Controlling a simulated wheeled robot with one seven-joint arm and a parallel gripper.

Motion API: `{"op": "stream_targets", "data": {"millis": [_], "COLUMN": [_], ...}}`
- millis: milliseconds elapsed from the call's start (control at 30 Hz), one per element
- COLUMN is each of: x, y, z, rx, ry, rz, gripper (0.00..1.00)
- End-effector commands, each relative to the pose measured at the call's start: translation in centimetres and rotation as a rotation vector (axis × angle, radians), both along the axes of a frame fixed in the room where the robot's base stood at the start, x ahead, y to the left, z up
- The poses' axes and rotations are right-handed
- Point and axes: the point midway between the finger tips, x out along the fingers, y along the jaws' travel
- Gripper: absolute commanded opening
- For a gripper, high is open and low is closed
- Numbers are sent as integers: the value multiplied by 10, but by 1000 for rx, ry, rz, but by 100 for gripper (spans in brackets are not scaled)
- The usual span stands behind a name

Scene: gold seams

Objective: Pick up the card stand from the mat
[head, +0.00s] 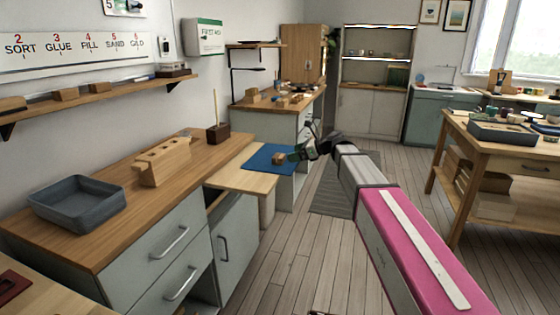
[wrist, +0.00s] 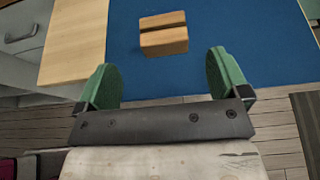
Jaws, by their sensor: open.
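The card stand is a small brown wooden block with a dark slot across its top. In the wrist view the card stand (wrist: 164,34) lies on the blue mat (wrist: 235,32), ahead of my fingertips and roughly between them. In the head view the card stand (head: 279,159) sits at the right part of the mat (head: 262,158), close to my gripper (head: 300,153). My gripper (wrist: 160,75) is open, with green finger pads apart and nothing between them. It does not appear to touch the card stand.
The mat lies on a pale wooden board (head: 235,180) beside a counter. The counter holds a grey tray (head: 80,200), a slotted wooden block (head: 162,163) and a dark holder (head: 217,133). Open floor (head: 290,245) lies right of the drawers. A workbench (head: 510,150) stands at the right.

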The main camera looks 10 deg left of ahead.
Motion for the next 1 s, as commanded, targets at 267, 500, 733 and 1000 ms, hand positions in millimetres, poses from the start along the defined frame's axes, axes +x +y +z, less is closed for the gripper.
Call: {"op": "stream_targets", "data": {"millis": [267,500,733,1000], "x": [4,9,9,9], "y": [19,48,54,54], "z": [-9,-23,-26,-25], "rx": [-1,-1,-1,-1], "ry": [0,-1,-3,-2], "rz": [1,2,-1,0], "gripper": [94,94,94,40]}}
